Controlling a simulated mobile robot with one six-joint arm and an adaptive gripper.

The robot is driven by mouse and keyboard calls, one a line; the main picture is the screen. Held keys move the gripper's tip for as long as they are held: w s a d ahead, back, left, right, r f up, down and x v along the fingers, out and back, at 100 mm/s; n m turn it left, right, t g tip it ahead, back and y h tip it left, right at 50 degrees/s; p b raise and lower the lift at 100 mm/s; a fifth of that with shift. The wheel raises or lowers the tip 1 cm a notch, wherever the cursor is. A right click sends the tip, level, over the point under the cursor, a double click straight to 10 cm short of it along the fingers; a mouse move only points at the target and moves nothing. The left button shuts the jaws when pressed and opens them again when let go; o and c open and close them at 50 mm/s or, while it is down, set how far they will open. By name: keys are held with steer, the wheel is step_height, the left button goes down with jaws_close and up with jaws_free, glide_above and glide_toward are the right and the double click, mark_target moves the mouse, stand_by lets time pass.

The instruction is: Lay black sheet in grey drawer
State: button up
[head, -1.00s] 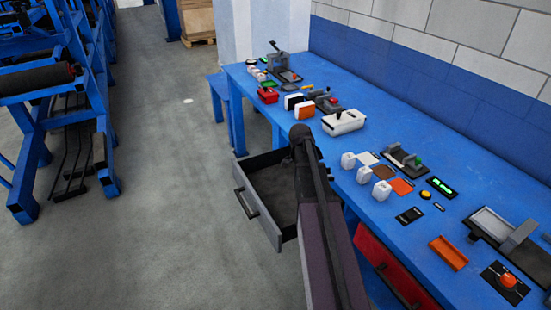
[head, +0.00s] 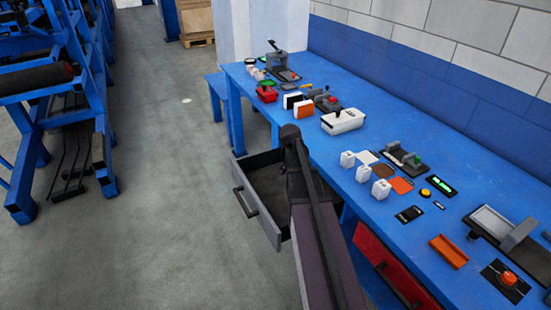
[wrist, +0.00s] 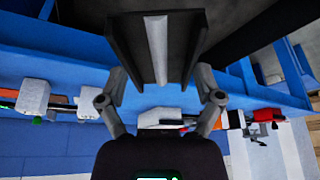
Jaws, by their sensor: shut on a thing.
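My gripper (wrist: 158,30) shows in the wrist view, its two fingers closed around a dark flat piece, which looks to be the black sheet (wrist: 177,45). A pale strip runs down its middle. In the head view my arm hides the gripper and this piece. The grey drawer (head: 262,217) stands pulled out from under the blue bench, left of my arm. Its dark floor shows in part; my arm covers its right side. I cannot tell how far the sheet is above the drawer.
The floor (head: 165,220) left of the drawer is clear.

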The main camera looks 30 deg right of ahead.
steer(key=w+a+n+t+y, duration=0.2)
steer(key=w+a+n+y, duration=0.1)
steer(key=w+n, duration=0.5)
steer(key=shift+w+a+f+n+y+b, duration=0.15)
steer(key=shift+a+f+n+y+b, duration=0.25)
steer(key=shift+a+n, duration=1)
steer(key=shift+d+f+n, duration=0.25)
steer(key=shift+d+n, duration=0.25)
steer(key=b, duration=2)
glide_toward(275, 197)
steer(key=x, duration=0.5)
steer(key=shift+w, duration=0.25)
steer(key=shift+f+b, duration=0.8)
steer(key=o, duration=0.9)
steer(key=shift+r, duration=0.2)
